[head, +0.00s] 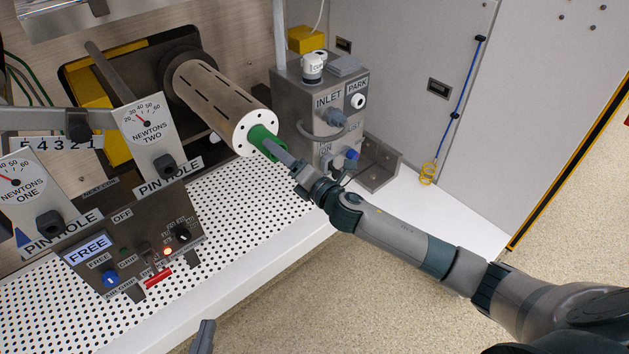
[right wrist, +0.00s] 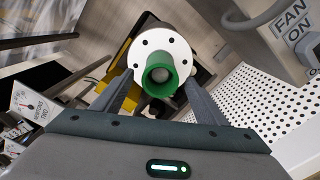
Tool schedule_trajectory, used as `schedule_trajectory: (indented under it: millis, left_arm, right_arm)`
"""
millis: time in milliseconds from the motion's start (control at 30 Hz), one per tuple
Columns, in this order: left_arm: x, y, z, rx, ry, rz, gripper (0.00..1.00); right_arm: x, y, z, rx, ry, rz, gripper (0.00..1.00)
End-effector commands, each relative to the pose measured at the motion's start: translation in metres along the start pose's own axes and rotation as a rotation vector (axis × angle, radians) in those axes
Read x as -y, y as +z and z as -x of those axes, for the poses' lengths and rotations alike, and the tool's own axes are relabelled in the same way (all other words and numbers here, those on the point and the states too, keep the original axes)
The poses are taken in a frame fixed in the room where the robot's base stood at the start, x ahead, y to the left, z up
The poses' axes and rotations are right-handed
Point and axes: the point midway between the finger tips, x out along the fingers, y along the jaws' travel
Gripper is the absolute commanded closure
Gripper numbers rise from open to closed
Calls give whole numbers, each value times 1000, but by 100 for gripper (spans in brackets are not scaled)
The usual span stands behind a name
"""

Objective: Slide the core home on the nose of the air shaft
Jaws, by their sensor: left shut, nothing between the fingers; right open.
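The air shaft (head: 212,98) is a beige-grey slotted cylinder, its white end face with holes turned towards the front right. A short green hollow sleeve (head: 268,143), which looks like the core, sits at the middle of that face. In the right wrist view the green sleeve (right wrist: 158,72) has a grey round end inside it. How far it is seated I cannot tell. My right gripper (head: 275,147) is open, its fingers on either side of the sleeve; whether they touch it is unclear. My left gripper (head: 204,334) shows only at the bottom edge, shut and empty.
A grey box labelled INLET and PARK (head: 325,105) stands close to the right of the sleeve. A control panel (head: 128,250) and two newton gauges are at the left. The white perforated deck (head: 262,210) below the shaft is clear.

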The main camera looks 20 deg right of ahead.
Motion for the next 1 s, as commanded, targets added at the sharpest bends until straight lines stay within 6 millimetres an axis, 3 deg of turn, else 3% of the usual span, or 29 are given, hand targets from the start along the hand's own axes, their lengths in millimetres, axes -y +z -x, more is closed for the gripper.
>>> schedule_trajectory:
  millis: [700, 1000]
  left_arm:
    - [-1, -5, 1, 0, 0, 0, 100]
    - [-1, -4, 1, 0, 0, 0, 100]
  right_arm:
    - [1, -1, 118, -1, -3, -1, 34]
    - [1, 0, 152, 0, -1, 0, 34]
